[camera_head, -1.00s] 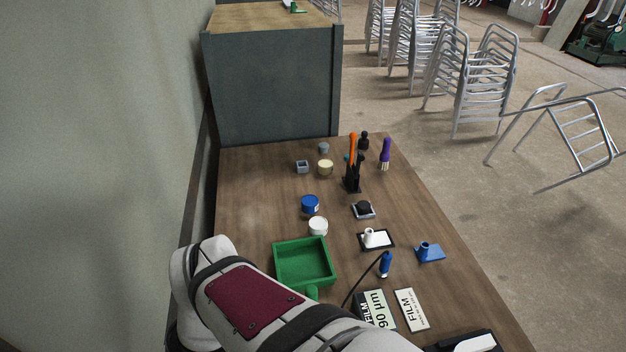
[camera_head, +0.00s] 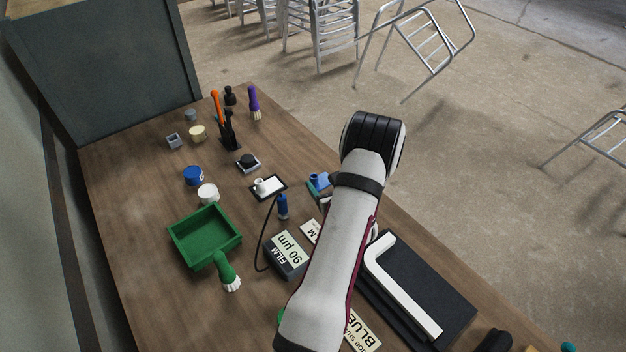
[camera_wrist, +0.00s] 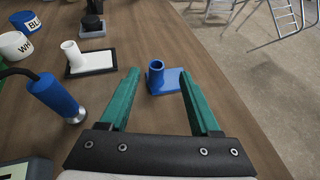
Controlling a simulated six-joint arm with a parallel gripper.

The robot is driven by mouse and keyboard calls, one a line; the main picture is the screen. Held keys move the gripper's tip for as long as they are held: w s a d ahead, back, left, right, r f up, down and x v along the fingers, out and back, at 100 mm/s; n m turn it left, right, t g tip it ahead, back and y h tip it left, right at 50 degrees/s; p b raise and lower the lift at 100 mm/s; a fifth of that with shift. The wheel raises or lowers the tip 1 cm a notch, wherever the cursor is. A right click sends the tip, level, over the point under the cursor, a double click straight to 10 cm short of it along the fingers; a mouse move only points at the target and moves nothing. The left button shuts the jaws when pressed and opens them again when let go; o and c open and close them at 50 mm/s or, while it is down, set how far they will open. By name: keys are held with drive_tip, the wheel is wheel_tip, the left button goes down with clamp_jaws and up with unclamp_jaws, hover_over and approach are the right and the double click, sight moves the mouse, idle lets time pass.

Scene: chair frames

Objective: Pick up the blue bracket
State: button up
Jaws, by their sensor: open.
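The blue bracket (camera_wrist: 168,80) is a flat plate with an upright round tube at its left end. It stands on the wooden table near the right edge. In the head view the blue bracket (camera_head: 319,181) is partly hidden by my arm. My gripper (camera_wrist: 158,78) is open, with two green fingers spread wide. The head view hides most of my gripper behind my arm.
Left of the bracket are a white bracket on a dark-edged plate (camera_wrist: 88,69) and a blue cylinder with a cable (camera_wrist: 57,98). A green tray (camera_head: 206,237) and a film box (camera_head: 289,254) stand nearby. The table edge is close on the right.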

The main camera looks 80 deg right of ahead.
sight(321, 178)
drive_tip(key=x, duration=0.9)
drive_tip(key=shift+w+a+r, duration=0.1)
drive_tip(key=shift+w+r, duration=0.05)
drive_tip(key=shift+w, duration=0.15)
clamp_jaws()
